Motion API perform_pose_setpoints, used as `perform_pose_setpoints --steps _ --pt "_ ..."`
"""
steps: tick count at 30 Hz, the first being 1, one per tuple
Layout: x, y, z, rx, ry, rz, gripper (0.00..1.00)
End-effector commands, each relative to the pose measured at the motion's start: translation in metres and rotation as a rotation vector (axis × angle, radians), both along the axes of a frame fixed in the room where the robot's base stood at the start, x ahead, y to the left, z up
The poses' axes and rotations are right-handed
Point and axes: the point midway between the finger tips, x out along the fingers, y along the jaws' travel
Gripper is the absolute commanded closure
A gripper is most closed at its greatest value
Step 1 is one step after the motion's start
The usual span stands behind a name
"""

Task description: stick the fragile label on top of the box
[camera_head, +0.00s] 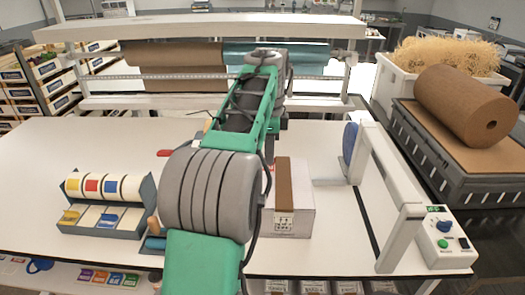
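A white box (302,195) stands on the table just right of my arm, closed, with a brown strip (284,178) along its top. Its front face bears a small printed mark with arrows. My arm covers its left side. A grey label dispenser (100,228) at the left of the table holds rolls with yellow, red and blue marks. Label tabs lie at its front, among them a yellow one (71,216). I cannot tell which label is the fragile one. My arm reaches over the middle of the table. My gripper is hidden behind the arm links.
A white machine frame (388,190) with a control box (443,243) stands right of the box. A rack with a brown paper roll (170,68) spans the back. Small items (154,235) lie beside the dispenser, partly behind my arm. The table's left back is clear.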

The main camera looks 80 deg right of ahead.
Motion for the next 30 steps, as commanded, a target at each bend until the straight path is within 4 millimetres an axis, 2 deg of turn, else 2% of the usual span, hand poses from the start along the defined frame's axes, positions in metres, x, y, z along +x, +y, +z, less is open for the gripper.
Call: perform_pose_setpoints --steps 16,20,30 --pt "0.002 0.001 -0.057 0.000 0.000 0.008 1.00" --pt "0.001 0.000 -0.063 0.000 0.000 0.006 1.00" --pt "0.001 0.000 -0.061 0.000 0.000 0.007 1.00"
